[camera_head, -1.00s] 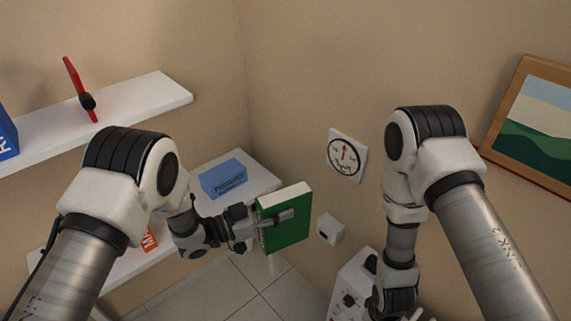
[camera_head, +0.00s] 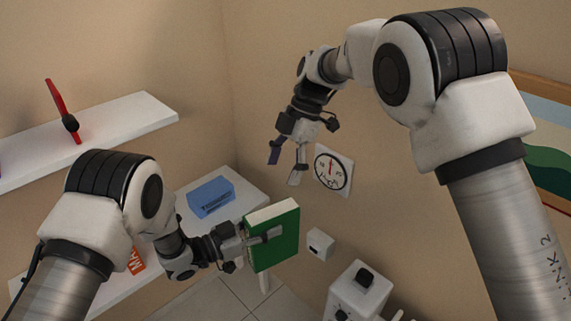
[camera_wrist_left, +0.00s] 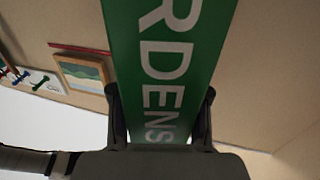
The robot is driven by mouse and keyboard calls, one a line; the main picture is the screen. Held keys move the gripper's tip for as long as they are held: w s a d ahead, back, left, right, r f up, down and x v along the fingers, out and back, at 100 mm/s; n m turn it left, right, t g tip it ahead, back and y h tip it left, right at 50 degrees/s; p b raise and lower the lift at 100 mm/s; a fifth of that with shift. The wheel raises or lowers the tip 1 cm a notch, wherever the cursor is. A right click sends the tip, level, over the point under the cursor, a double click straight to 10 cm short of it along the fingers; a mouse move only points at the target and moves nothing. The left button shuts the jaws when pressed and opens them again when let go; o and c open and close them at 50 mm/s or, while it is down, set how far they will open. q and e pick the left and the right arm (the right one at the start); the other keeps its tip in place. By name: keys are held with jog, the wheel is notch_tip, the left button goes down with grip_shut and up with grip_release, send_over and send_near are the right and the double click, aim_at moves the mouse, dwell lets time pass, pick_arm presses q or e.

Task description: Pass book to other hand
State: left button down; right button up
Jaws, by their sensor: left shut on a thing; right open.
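A green book (camera_head: 284,243) with pale page edges is held upright in my left gripper (camera_head: 262,236), low in the middle of the head view. In the left wrist view the book (camera_wrist_left: 165,60) fills the centre, with white letters "RDENS" on its face, and the fingers (camera_wrist_left: 160,115) show at both of its sides. My right gripper (camera_head: 286,168) is open and empty, above the book in the head view, its fingers pointing down. The two are apart in the picture.
A blue box (camera_head: 212,197) lies on the lower white shelf (camera_head: 245,190). The upper shelf (camera_head: 140,115) holds a red item (camera_head: 62,110). A white device (camera_head: 358,293) stands below.

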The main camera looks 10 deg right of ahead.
aim_at(268, 211)
jog(key=x, duration=1.1)
jog(key=shift+f, duration=0.25)
jog(key=shift+w, duration=0.1)
grip_shut()
pick_arm(q)
jog(key=shift+c, duration=2.4)
grip_release()
